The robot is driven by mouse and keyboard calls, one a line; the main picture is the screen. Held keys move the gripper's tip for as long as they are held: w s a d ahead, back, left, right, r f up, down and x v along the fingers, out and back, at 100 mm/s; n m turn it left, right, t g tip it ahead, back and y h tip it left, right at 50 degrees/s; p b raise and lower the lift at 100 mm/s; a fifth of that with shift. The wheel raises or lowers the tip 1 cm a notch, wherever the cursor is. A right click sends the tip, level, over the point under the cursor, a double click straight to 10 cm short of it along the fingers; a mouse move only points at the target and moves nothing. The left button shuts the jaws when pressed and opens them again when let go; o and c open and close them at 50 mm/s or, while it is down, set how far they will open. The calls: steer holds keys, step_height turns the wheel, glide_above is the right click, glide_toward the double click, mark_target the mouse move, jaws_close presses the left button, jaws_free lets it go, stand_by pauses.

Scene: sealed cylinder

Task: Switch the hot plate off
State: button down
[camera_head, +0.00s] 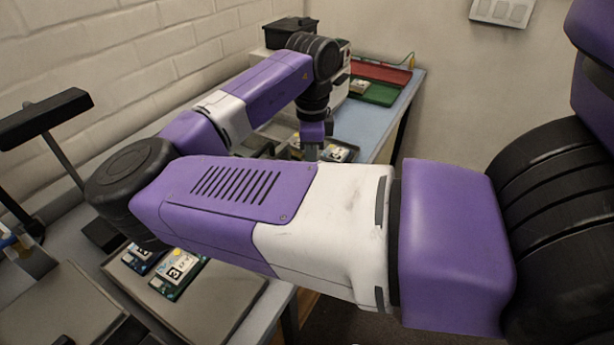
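My gripper (312,152) points down over the far part of the bench, beside some small boards. Only a small part of it shows, and its fingers are too small and hidden to tell open from shut. I cannot pick out a hot plate for certain. A white device (343,78) stands behind my wrist, mostly hidden by it, and I cannot tell what it is. No switch or knob is clearly visible. My purple and white arm covers much of the bench.
Small boards (342,151) lie near my gripper. More boards (178,268) lie on a grey tray (228,312) in front. A red tray (385,72) and a green tray (380,94) lie at the far end. A black lamp (45,118) stands left by the brick wall.

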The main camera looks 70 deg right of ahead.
steer(key=shift+f+b, duration=0.5)
steer(key=shift+f, duration=0.45)
stand_by(0.8)
steer(key=shift+r, duration=0.1)
step_height(320, 180, up, 7)
steer(key=p, duration=0.6)
steer(key=shift+p, duration=0.3)
steer(key=shift+d, duration=0.1)
stand_by(0.4)
